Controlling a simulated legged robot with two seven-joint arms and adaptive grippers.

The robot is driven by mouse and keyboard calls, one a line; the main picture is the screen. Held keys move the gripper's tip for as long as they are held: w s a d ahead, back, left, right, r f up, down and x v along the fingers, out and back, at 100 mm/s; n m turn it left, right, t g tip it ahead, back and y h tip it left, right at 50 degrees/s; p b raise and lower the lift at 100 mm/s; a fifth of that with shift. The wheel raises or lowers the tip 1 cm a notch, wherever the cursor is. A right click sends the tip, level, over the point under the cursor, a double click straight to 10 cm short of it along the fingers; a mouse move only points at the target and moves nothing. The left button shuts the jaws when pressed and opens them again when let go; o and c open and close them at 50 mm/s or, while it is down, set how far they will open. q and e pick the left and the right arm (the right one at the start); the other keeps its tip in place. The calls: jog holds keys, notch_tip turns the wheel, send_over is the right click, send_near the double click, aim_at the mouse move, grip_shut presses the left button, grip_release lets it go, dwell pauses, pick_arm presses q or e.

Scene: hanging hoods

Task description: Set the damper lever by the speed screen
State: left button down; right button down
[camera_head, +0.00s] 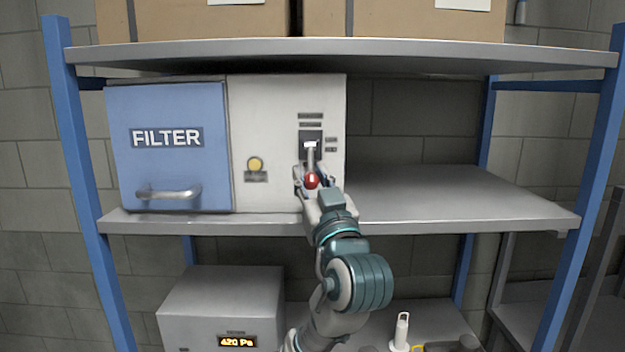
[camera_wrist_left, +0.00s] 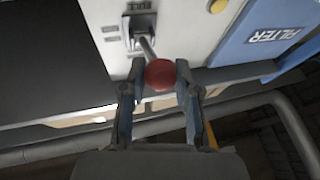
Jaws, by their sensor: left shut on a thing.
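The damper lever (camera_head: 311,155) stands out from a dark slotted plate on the white unit (camera_head: 270,110). It ends in a red ball knob (camera_head: 311,181) and points downward. My left gripper (camera_head: 313,183) is shut on the knob; the left wrist view shows the red knob (camera_wrist_left: 160,74) between both fingers. Small labels sit beside the slot, and the one in the left wrist view (camera_wrist_left: 138,6) seems to read FULL. The speed screen (camera_head: 238,342) on the grey box below shows 420 Pa in orange. My right gripper is not in view.
A blue FILTER door (camera_head: 168,150) with a bar handle and a yellow button (camera_head: 255,164) are left of the lever. The shelf (camera_head: 450,200) right of the unit is bare. Cardboard boxes (camera_head: 400,20) stand above. A white object (camera_head: 401,332) is low down.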

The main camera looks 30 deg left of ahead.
pick_arm(q)
jog(key=shift+r+t, duration=0.1)
jog(key=shift+t, duration=0.2)
jog(key=c, duration=1.2)
grip_release()
jog(key=o, duration=0.4)
jog(key=shift+w, duration=0.3)
jog(key=shift+s+d+f, duration=0.25)
jog(key=shift+s, duration=0.2)
jog(key=v, duration=1.1)
jog(key=shift+w+d, duration=0.15)
jog(key=shift+d, duration=0.05)
